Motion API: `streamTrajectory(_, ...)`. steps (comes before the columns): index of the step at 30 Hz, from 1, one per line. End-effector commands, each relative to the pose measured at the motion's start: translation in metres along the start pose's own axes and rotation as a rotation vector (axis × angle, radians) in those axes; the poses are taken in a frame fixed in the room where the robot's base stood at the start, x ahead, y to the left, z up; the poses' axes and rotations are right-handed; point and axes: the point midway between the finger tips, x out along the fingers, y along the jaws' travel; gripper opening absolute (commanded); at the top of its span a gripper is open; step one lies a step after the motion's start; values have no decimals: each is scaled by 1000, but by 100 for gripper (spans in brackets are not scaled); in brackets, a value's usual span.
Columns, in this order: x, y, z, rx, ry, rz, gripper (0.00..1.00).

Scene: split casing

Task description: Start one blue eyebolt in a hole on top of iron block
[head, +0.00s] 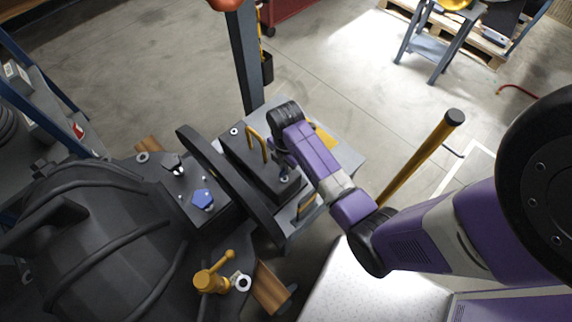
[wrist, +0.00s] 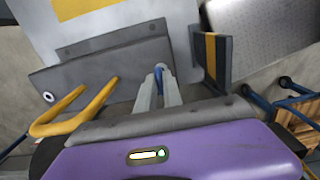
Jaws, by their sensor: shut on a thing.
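The iron block (head: 238,155) is a dark grey slab beside the large black casing. Its flat top also shows in the wrist view (wrist: 110,62). A pale-rimmed round hole or fitting (head: 234,131) is at its far end, and it appears at the left in the wrist view (wrist: 48,97). My gripper (wrist: 159,82) is over the block's other end, its fingers shut on a small blue piece, the blue eyebolt (wrist: 161,72). Most of the eyebolt is hidden between the fingers. I cannot tell whether its lower end touches the block or sits in a hole.
A yellow handle (head: 257,144) rises from the block close to my gripper, left of it in the wrist view (wrist: 75,108). A black flange ring (head: 225,180) stands beside the block. A dark upright plate with a yellow stripe (wrist: 222,62) is right of the fingers.

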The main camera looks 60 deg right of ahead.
Motion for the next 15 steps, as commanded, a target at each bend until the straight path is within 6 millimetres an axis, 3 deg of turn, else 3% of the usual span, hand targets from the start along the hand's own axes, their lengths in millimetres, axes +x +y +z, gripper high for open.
streamTrajectory(15,7,0,0,0,0,0,0)
